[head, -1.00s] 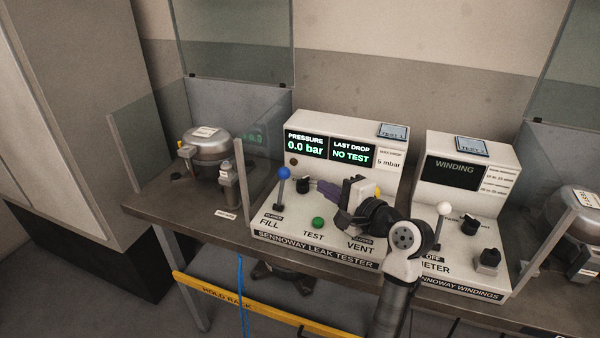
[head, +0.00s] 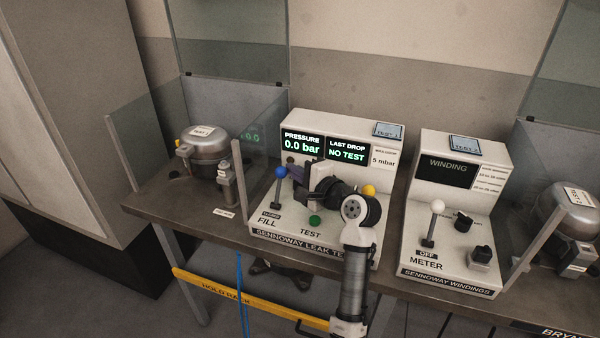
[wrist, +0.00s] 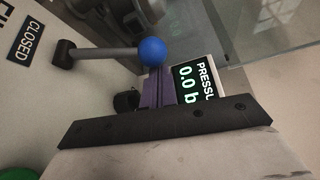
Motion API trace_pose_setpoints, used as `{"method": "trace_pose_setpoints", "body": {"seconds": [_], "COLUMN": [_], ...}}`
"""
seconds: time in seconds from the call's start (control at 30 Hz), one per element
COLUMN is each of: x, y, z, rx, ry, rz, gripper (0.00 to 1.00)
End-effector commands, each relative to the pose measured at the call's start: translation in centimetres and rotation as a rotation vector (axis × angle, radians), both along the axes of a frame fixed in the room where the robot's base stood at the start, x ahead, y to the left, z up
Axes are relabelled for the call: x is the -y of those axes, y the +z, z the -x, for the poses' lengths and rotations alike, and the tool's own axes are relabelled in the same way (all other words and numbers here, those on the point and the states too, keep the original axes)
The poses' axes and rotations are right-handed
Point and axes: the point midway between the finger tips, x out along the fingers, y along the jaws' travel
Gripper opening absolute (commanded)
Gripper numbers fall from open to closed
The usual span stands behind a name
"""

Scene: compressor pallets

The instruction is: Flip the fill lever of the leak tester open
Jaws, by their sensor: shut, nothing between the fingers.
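The leak tester (head: 345,125) is a white console on the bench, its screens reading 0.0 bar and NO TEST. Its fill lever (head: 279,187) stands up with a blue ball knob above the FILL label. In the wrist view the blue knob (wrist: 152,51) and a CLOSED tag (wrist: 28,40) beside the lever's foot show. My gripper (head: 294,171) has purple fingers and is shut and empty. It is just right of the blue knob in the head view. In the wrist view the fingers (wrist: 158,88) lie close to the knob; I cannot tell whether they touch.
A green TEST button (head: 315,220) and a yellow vent knob (head: 369,190) are on the same console, near my arm. The winding tester (head: 455,205) stands to the right. A compressor (head: 205,145) sits behind a glass panel on the left.

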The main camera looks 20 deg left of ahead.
Motion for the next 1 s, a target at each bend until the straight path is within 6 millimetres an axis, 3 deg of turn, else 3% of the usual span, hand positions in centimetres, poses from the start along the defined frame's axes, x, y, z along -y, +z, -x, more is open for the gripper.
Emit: {"method": "trace_pose_setpoints", "body": {"seconds": [1.0], "x": [0.02], "y": [0.55], "z": [0.48], "rx": [0.139], "ry": [0.001], "rz": [0.003], "gripper": [0.0]}}
